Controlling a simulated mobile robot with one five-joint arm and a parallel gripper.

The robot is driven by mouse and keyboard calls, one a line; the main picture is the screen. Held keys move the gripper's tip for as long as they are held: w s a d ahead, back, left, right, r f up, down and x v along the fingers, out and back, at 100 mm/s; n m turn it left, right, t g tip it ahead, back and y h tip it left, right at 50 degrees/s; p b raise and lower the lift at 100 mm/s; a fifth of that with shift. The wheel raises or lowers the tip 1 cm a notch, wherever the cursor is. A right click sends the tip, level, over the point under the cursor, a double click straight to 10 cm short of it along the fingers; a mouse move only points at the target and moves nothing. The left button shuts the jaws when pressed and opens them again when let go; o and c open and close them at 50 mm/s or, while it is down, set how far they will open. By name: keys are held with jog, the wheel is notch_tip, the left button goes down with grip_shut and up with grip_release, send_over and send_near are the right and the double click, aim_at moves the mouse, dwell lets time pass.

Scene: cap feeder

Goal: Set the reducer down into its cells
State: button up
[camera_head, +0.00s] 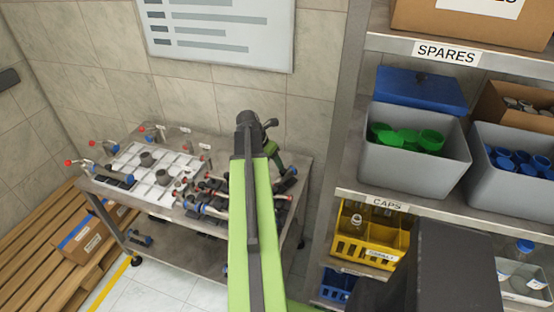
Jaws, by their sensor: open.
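A white tray (128,159) divided into cells lies on the grey table (228,140) at left. Two dark grey, short round pieces stand in its cells, one near the middle (147,159) and one nearer the front (163,177). They look like reducers, but are too small to tell for sure. My gripper (276,157) is at the right end of the table, right of the tray and apart from it. It is open, and I see nothing held in it. My green arm hides part of the table and of the gripper.
Several red- and blue-tipped fittings crowd the table's front and right side (208,208). A metal shelf (352,196) with grey bins of green caps (408,138) and blue caps (516,160) stands close at right. A wooden pallet (40,246) lies at left.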

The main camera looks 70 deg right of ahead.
jog(key=p+v, duration=0.1)
jog(key=v, duration=0.2)
jog(key=shift+a+r, duration=0.1)
jog(key=w+a+f+m+t+y, duration=0.15)
jog(key=w+a+m, duration=0.45)
jog(key=w+a, duration=1.8)
jog(key=w+a+m+y, duration=0.1)
jog(key=a+m, duration=0.3)
jog(key=a, duration=1.4)
jog(key=w+a+m+y, duration=0.1)
jog(key=w+a+m, duration=0.2)
jog(key=a, duration=1.6)
jog(key=shift+f+m+t, duration=0.2)
jog(key=shift+m+t, duration=0.25)
jog(key=shift+m, duration=0.25)
jog(key=shift+a+y, duration=0.1)
jog(key=shift+y, duration=0.15)
